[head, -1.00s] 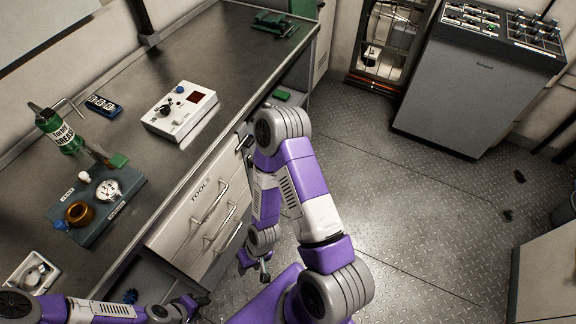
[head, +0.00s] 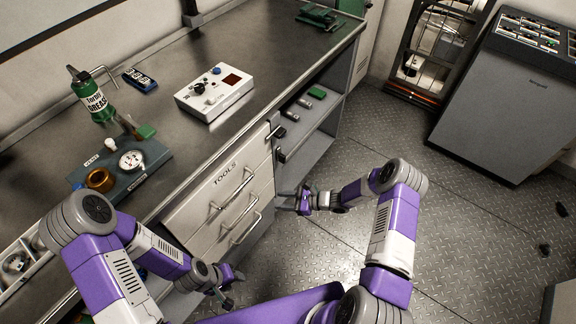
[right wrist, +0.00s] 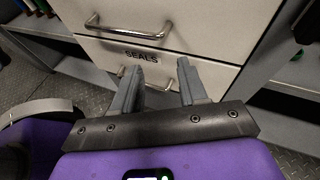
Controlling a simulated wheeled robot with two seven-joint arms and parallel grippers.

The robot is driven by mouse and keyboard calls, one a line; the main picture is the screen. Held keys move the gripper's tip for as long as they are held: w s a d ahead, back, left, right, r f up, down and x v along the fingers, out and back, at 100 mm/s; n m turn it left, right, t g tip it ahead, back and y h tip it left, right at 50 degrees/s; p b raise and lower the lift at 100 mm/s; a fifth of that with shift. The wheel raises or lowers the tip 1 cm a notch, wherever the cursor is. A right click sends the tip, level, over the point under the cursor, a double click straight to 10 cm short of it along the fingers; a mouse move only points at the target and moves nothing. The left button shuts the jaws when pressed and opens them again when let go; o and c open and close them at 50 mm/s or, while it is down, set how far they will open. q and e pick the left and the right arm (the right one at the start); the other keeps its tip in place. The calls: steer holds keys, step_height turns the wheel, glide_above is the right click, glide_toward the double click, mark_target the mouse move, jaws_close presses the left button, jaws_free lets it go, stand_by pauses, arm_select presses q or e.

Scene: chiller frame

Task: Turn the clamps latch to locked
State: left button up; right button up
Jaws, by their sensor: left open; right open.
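I see no part labelled clamps, so I cannot tell which part is the clamps latch. Small dark latch-like parts sit at the right edge of the drawer unit, an upper one (head: 279,132) and a lower one (head: 282,156); their positions are too small to read. My right gripper (head: 300,201) is open and empty, in front of the drawers and the open shelf. In the right wrist view its fingers (right wrist: 160,80) point at the drawer front labelled SEALS (right wrist: 142,55). My left gripper (head: 230,289) is open, low in front of the drawers.
The TOOLS drawer (head: 218,185) is closed, with bar handles on the fronts. An open shelf (head: 318,120) is at right.

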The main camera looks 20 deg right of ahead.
mark_target(285, 160)
steer(key=w+d+r+m+t+h+b, duration=0.1)
steer(key=w+d+r+m+t, duration=0.2)
steer(key=w+d+m+t, duration=0.45)
steer(key=shift+n, duration=0.95)
steer(key=w+b, duration=0.1)
steer(key=w, duration=0.2)
steer(key=w+a, duration=0.1)
steer(key=w, duration=0.2)
steer(key=shift+a+b, duration=0.1)
steer(key=shift+b, duration=0.3)
steer(key=shift+w+a, duration=0.4)
steer(key=shift+w, duration=0.1)
steer(key=shift+r, duration=0.1)
jaws_close()
